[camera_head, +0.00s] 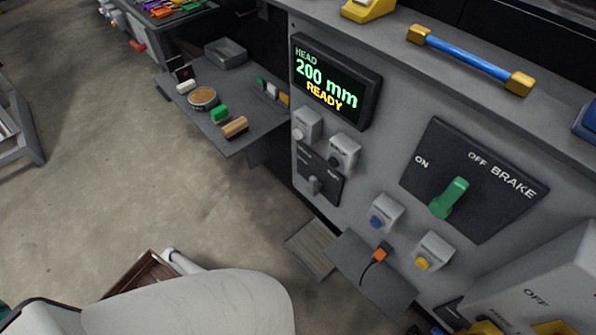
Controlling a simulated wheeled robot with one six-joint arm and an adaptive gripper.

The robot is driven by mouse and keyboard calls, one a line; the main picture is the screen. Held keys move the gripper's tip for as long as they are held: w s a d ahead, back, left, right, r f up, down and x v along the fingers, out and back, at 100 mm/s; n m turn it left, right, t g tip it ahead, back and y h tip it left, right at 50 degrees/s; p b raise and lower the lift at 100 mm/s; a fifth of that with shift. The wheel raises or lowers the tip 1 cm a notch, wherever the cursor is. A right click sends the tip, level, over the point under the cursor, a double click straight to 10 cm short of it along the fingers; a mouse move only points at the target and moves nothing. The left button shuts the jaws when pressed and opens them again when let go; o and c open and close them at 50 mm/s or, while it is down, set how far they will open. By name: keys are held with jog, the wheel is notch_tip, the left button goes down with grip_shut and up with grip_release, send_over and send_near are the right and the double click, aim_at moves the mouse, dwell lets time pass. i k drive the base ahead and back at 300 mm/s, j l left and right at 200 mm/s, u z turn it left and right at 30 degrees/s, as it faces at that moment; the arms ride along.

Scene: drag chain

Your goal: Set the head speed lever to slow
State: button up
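A small dark plate (325,172) on the grey machine panel carries a short grey lever (314,185). It sits below the display and looks like the head speed lever, but its small labels are too blurred to read, so I cannot tell its setting. The display (335,82) above it reads HEAD 200 mm READY. My gripper is not in view; a white rounded part at the bottom left appears to be my arm, well below the lever.
Two knob boxes (344,152) sit just above the lever. A green brake lever (449,198) is to the right, with blue (384,213) and yellow (433,252) button boxes below. A grey side shelf (240,149) holds small items.

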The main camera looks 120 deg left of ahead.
aim_at(315, 187)
jog(key=u, duration=2)
jog(key=k+u, duration=0.25)
jog(key=k+j+u, duration=0.1)
jog(key=k+u, duration=0.2)
jog(key=i, duration=0.05)
